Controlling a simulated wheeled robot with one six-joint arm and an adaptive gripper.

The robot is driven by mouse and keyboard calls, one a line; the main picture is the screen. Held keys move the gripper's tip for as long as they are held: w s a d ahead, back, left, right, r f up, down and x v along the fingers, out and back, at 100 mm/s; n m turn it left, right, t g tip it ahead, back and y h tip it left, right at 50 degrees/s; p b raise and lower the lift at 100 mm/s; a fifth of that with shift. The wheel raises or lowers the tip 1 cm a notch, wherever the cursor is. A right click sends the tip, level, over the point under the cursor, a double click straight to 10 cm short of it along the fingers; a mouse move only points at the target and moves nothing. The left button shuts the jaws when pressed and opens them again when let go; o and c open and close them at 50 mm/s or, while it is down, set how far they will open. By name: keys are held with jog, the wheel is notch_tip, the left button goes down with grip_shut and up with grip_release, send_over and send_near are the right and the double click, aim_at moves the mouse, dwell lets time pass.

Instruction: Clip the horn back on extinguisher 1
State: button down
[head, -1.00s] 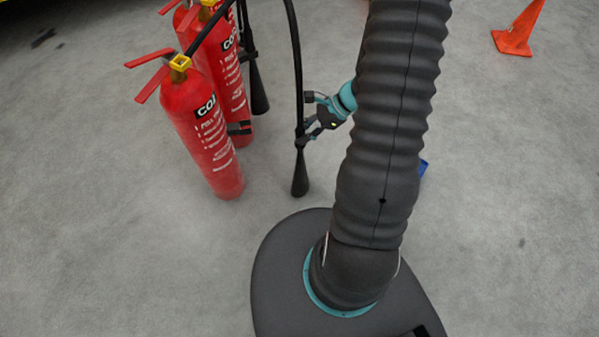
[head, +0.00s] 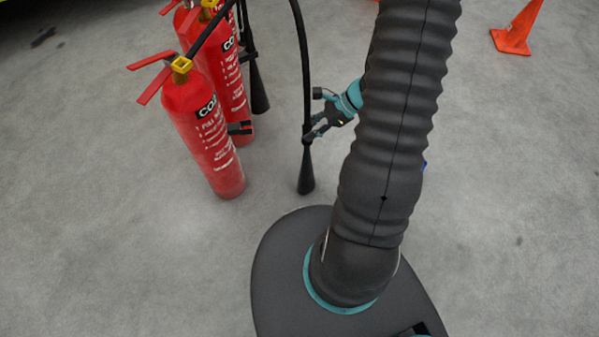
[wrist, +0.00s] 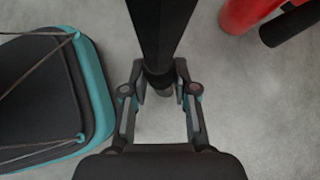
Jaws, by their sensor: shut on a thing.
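My gripper (head: 314,118) is shut on the black horn (head: 306,172), around its upper part, and holds it upright with the flared end down. In the wrist view the horn (wrist: 163,30) runs between the two fingers of my gripper (wrist: 160,85). A black hose arches from the horn up and left toward the front red extinguisher (head: 205,140). That extinguisher has a yellow collar and red levers. A black clip (head: 240,128) sticks out from its right side, apart from the horn. No number is readable on the extinguishers.
A second red extinguisher (head: 228,65) stands close behind the front one, with its black horn (head: 259,90) hanging at its right side. An orange cone (head: 513,38) stands at the upper right. The concrete floor around is mostly clear.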

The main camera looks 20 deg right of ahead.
jog(key=w+d+r+m+t+h, duration=0.2)
jog(key=w+d+m, duration=0.1)
jog(key=w, duration=0.1)
jog(key=w+a+r+m+t+h, duration=0.4)
jog(key=w+a+r+m, duration=0.4)
jog(key=w+a+r, duration=0.55)
jog(key=s+d+f+n+g+y+p, duration=0.1)
jog(key=s+d+f+n+g+y, duration=0.1)
jog(key=s+d+f+n, duration=0.3)
jog(key=s+d+f+n+g+y, duration=0.1)
jog(key=d+f+g+y, duration=0.15)
jog(key=f, duration=0.45)
jog(key=a+n+g+y+b, duration=0.1)
jog(key=a+n, duration=0.4)
jog(key=a, duration=0.7)
jog(key=shift+s+a+r+n+g+y+b, duration=0.15)
jog(key=shift+s+r+n+g+y+b, duration=0.1)
jog(key=shift+s+n+g+y+b, duration=0.1)
dwell(0.7)
